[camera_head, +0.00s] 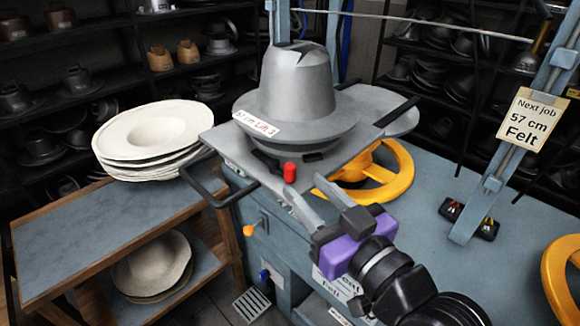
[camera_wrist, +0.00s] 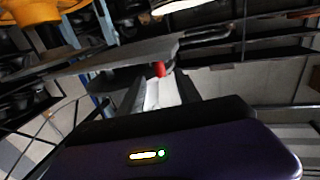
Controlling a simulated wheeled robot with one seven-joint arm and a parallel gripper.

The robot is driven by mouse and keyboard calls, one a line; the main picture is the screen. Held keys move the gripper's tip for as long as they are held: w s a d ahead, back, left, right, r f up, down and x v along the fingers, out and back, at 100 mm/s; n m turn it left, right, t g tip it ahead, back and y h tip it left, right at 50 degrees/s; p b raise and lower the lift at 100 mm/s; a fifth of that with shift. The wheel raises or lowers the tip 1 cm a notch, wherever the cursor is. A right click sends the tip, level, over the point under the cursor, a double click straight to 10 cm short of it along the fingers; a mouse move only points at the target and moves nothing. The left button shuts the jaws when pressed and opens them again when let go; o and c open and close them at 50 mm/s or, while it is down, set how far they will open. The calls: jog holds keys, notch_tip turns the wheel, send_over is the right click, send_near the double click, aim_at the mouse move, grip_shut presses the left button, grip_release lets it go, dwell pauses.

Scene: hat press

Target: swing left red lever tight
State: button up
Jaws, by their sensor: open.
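The red lever knob (camera_head: 290,172) stands upright at the front edge of the grey press plate (camera_head: 225,140), below the metal hat form (camera_head: 300,85). It also shows in the wrist view (camera_wrist: 159,69), just beyond my fingertips and roughly centred between them. My gripper (camera_head: 307,190) is open and empty, in front of and slightly right of the red knob in the head view. Its two fingers also show in the wrist view (camera_wrist: 160,88), apart. I cannot tell whether either finger touches the knob. The lever's lower part is not clearly visible.
A yellow handwheel (camera_head: 393,185) stands right of the plate, close to my gripper. A black bar handle (camera_head: 215,195) juts out at the plate's left. White hats (camera_head: 150,135) sit on a wooden cart at left. The blue bench top (camera_head: 430,175) is mostly clear at right.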

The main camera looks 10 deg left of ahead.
aim_at(293, 174)
jog(key=p+x, duration=0.1)
jog(key=x, duration=0.5)
jog(key=shift+w+a, duration=0.15)
jog(key=shift+w, duration=0.05)
grip_shut()
